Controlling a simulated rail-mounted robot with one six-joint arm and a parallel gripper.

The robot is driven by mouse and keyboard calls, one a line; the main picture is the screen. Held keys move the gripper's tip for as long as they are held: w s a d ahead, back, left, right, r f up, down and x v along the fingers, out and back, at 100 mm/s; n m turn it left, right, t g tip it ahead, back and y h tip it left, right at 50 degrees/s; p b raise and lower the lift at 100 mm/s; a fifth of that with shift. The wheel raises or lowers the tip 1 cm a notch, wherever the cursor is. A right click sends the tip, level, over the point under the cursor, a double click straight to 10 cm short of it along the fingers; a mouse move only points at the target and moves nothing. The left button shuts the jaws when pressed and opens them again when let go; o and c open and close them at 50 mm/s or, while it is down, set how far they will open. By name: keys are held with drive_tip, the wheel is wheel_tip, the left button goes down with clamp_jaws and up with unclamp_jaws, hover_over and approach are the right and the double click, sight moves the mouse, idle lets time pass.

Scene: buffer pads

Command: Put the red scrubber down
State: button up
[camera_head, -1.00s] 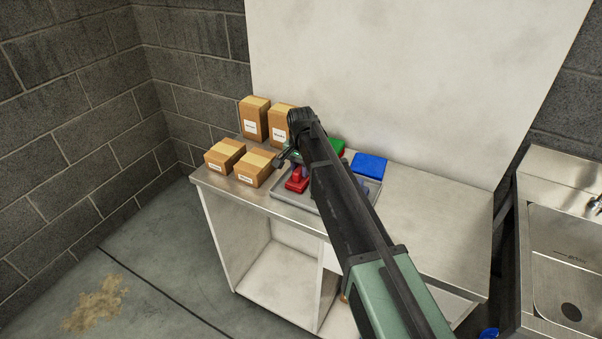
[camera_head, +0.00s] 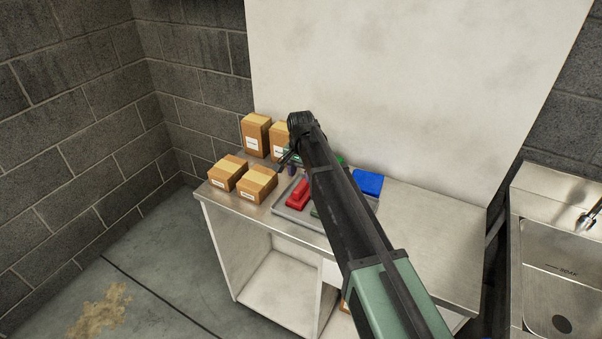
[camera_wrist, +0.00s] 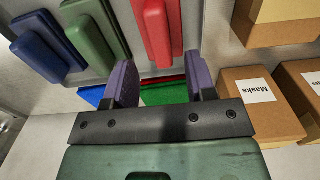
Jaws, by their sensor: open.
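The red scrubber (camera_head: 298,192) lies on the left part of a grey tray (camera_head: 283,212) on the steel table. In the wrist view the red scrubber (camera_wrist: 157,30) is at top centre, beyond the fingertips and apart from them. My gripper (camera_wrist: 161,80) is open, with nothing between its two purple fingers. In the head view my gripper (camera_head: 287,163) is small and partly hidden by my arm, just behind the scrubber. A green scrubber (camera_wrist: 92,35) and a blue scrubber (camera_wrist: 42,45) lie beside the red one on the tray.
Flat pads lie at the back: blue (camera_head: 368,182), green (camera_wrist: 165,93) and a partly hidden red one (camera_wrist: 163,79). Several cardboard boxes (camera_head: 257,184) stand close on the left. The tabletop right of the tray is bare. A sink (camera_head: 570,260) stands farther right.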

sight(301, 184)
wheel_tip(301, 184, up, 6)
drive_tip(key=p, duration=0.4)
drive_tip(key=shift+r, duration=0.2)
drive_tip(key=s+d+n, duration=0.2)
drive_tip(key=s+d, duration=0.8)
drive_tip(key=s, duration=0.4)
drive_tip(key=s+d+n, duration=0.3)
drive_tip(key=s+d, duration=0.8)
drive_tip(key=s, duration=0.3)
drive_tip(key=shift+d, duration=0.15)
